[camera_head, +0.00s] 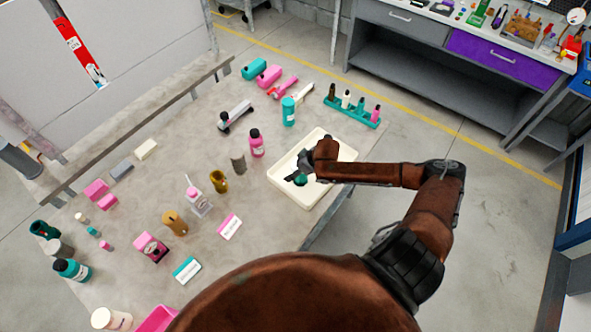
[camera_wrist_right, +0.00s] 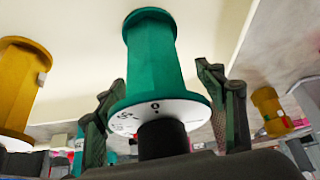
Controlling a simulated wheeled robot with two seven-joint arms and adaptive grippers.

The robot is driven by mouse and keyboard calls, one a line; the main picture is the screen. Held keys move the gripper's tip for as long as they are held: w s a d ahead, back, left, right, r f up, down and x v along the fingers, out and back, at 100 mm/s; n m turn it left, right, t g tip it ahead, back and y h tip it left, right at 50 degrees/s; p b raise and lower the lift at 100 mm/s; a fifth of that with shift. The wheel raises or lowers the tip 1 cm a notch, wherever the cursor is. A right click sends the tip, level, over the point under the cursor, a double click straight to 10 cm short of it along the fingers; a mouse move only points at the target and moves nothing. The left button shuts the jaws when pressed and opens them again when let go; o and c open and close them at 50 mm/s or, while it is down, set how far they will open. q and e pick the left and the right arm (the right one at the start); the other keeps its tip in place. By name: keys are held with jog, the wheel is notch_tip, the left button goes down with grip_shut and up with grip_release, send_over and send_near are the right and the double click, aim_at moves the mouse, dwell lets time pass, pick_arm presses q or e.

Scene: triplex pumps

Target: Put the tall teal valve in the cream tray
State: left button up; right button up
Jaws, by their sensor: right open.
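The tall teal valve (camera_head: 301,181) is in the cream tray (camera_head: 281,181) in the head view, mostly hidden by my right gripper (camera_head: 296,174). In the right wrist view the valve (camera_wrist_right: 150,65) has a teal waisted body, a white printed disc and a black stem. It stands between the two fingers of my right gripper (camera_wrist_right: 160,88), which are spread with gaps beside it. The cream tray surface (camera_wrist_right: 85,25) shows behind it. Whether the valve's base rests fully on the tray floor is hard to tell. My left gripper is not in view.
A teal bottle (camera_head: 289,111), a pink bottle (camera_head: 256,143) and a grey half-shell piece (camera_head: 238,163) stand near the tray. A teal rack (camera_head: 352,112) with small bottles is behind it. Many other parts cover the table's left side. The tray's right half looks clear beneath my arm.

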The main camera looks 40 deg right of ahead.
jog(key=v, duration=1.2)
jog(key=shift+r+p, duration=0.1)
jog(key=shift+p, duration=0.3)
jog(key=shift+d, duration=0.1)
